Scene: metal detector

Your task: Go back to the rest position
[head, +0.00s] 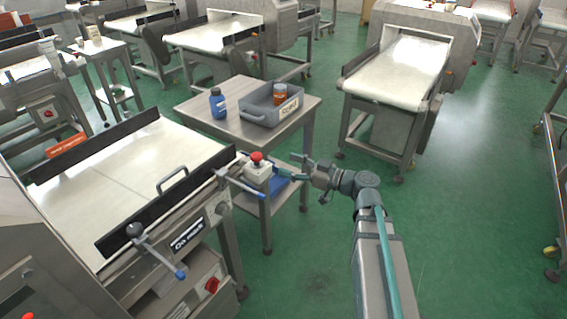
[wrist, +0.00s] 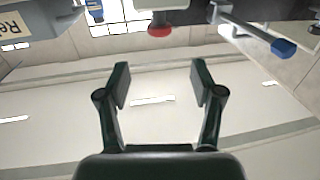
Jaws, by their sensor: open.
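My gripper (head: 299,168) is at the end of my outstretched arm, right of the conveyor machine's front corner and in front of the side table. In the wrist view its two dark fingers (wrist: 160,84) stand apart with nothing between them. A red push button on a white box (head: 257,165) is just left of the gripper in the head view. The red button (wrist: 160,30) also shows beyond the fingers at the top of the wrist view, apart from them.
A blue-tipped lever (wrist: 270,40) sticks out by the button. The conveyor machine (head: 130,165) stands left. Green floor (head: 470,200) is open at the right.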

